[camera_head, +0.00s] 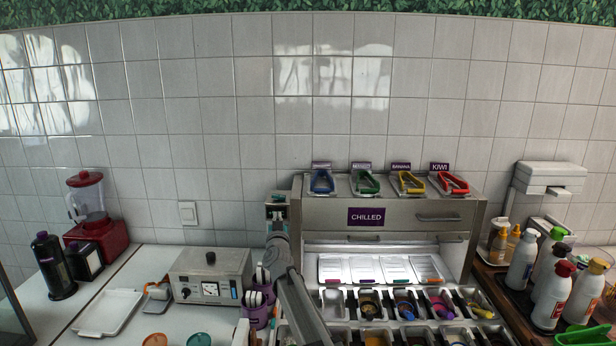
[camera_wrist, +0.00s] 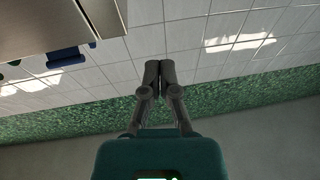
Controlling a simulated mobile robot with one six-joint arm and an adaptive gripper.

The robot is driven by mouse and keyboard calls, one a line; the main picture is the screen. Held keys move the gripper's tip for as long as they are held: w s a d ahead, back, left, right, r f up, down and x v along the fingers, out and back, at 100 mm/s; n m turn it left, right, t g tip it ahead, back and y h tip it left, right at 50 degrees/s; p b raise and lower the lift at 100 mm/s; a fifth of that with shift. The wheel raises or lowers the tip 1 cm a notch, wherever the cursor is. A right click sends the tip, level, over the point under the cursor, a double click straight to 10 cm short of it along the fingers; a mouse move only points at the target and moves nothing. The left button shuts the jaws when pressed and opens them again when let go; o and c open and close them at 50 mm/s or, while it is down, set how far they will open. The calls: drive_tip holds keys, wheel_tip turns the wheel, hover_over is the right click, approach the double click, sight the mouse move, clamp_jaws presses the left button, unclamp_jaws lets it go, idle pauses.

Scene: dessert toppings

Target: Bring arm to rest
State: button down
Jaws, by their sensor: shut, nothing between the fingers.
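My gripper (camera_wrist: 160,70) shows in the wrist view with its two dark fingers together, shut and empty. It is up in the air with the tiled wall behind it, touching nothing that I can see. In the head view my grey arm rises from the bottom middle, and its upper end stands just left of the chilled topping unit (camera_head: 390,218). The fingers themselves cannot be made out in the head view.
Coloured tongs (camera_head: 411,182) lie on top of the chilled unit, above several topping bins (camera_head: 405,305). Left stand a metal warmer (camera_head: 210,278), a white tray (camera_head: 108,312) and a red blender (camera_head: 88,205). Squeeze bottles (camera_head: 552,296) crowd the right. The wall (camera_head: 200,110) above is clear.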

drive_tip(key=s+d+f+n+g+y, duration=0.1)
drive_tip(key=s+d+f+n+g, duration=0.1)
drive_tip(key=s+d+f+g, duration=0.55)
drive_tip(key=s+d+f+n+g+y, duration=0.1)
drive_tip(key=s+d+f+g, duration=0.4)
drive_tip(key=s+f, duration=0.55)
drive_tip(key=s+d+f+m+g+h, duration=0.1)
drive_tip(key=s+d+f+g+h, duration=0.1)
drive_tip(key=s+d+g, duration=0.2)
drive_tip(key=s+d+f+m+g+h, duration=0.1)
drive_tip(key=s+d+f+m+g, duration=0.1)
drive_tip(key=s+d, duration=0.8)
drive_tip(key=s+f+g, duration=0.1)
drive_tip(key=s+g, duration=0.1)
drive_tip(key=s, duration=0.5)
drive_tip(key=shift+s+d+m+h, duration=0.2)
drive_tip(key=shift+m+h, duration=0.1)
drive_tip(key=shift+h, duration=0.1)
drive_tip(key=shift+w, duration=0.1)
drive_tip(key=c, duration=1.4)
unclamp_jaws()
